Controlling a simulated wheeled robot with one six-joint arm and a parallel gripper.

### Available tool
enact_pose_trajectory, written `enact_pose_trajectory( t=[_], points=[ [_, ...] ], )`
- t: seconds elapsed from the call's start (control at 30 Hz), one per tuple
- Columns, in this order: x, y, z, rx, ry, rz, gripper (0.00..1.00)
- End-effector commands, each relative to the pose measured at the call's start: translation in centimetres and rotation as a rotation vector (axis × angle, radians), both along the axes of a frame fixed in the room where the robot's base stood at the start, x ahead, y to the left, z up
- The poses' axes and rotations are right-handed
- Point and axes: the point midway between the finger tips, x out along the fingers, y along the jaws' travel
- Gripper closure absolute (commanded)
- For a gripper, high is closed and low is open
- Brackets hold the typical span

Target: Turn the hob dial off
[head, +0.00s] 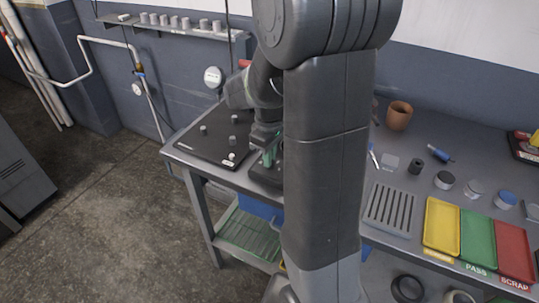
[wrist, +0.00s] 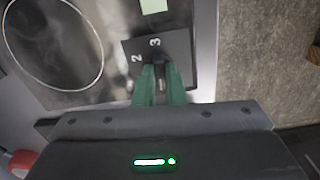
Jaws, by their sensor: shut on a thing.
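The dark hob dial (wrist: 159,66) sits on a black panel (wrist: 180,46) marked with the numbers 2 and 3, seen in the wrist view. My gripper (wrist: 160,82) has green fingers closed on the dial from both sides. Most of the dial is hidden between the fingers, and its pointer setting cannot be read. The glossy hob top (wrist: 112,75) with a round ring lies left of the panel. In the head view my gripper (head: 269,157) is low over the bench's front edge, and my arm hides much around it.
A black board (head: 195,150) with several small pegs lies left of my gripper. A brown pot (head: 398,116), a slotted grey rack (head: 389,208) and yellow (head: 442,229), green (head: 478,240) and red (head: 515,252) trays are to the right. Open floor lies in front at left.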

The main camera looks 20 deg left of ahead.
Motion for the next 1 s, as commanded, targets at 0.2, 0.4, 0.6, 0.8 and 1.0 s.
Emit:
enact_pose_trajectory(
  t=[0.2, 0.4, 0.6, 0.8, 1.0],
  points=[
    [0.07, 0.06, 0.11, 0.003, -0.002, 0.078, 1.0],
    [0.07, 0.07, 0.1, 0.003, -0.002, 0.107, 1.0],
    [0.07, 0.07, 0.1, 0.002, -0.003, 0.112, 1.0],
    [0.07, 0.07, 0.11, 0.002, -0.003, 0.111, 0.88],
    [0.05, 0.04, 0.07, 0.002, -0.002, 0.11, 0.68]
  ],
)
